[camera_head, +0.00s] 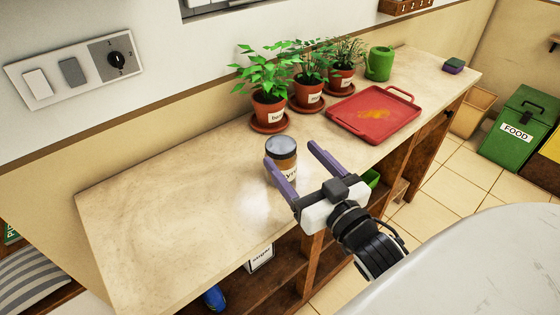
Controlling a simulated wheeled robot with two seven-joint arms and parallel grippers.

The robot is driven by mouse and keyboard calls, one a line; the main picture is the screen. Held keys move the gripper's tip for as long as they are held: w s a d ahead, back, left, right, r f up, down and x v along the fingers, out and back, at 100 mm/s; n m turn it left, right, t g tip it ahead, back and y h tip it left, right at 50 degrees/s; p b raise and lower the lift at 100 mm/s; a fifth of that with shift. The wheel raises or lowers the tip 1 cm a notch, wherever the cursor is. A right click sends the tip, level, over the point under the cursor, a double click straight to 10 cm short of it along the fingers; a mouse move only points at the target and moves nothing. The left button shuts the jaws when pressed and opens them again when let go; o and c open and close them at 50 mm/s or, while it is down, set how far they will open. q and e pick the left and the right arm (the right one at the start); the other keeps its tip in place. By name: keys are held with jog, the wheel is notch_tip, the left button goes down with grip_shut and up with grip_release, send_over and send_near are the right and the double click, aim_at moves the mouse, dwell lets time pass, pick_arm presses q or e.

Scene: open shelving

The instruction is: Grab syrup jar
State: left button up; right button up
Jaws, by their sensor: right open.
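The syrup jar (283,153) stands upright on the beige countertop (170,200), with a grey lid, a brown body and a white label that is partly hidden. My right gripper (290,152) comes in from the lower right with its two purple fingers spread apart. The left finger overlaps the jar's lower front in the picture, and the other finger is to the right, apart from the jar. I cannot tell whether the finger touches the jar. My left gripper is not in view.
Several potted herbs stand behind the jar, including the leftmost pot (269,108). The counter left of the jar is clear. Open shelves (290,270) are below, and a green bin (517,128) stands at far right.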

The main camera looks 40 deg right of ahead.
aim_at(273, 138)
jog(key=w, duration=0.5)
jog(key=shift+w+f+p, duration=0.1)
jog(key=shift+p, duration=0.3)
jog(key=c, duration=1.4)
jog(key=shift+c, duration=0.7)
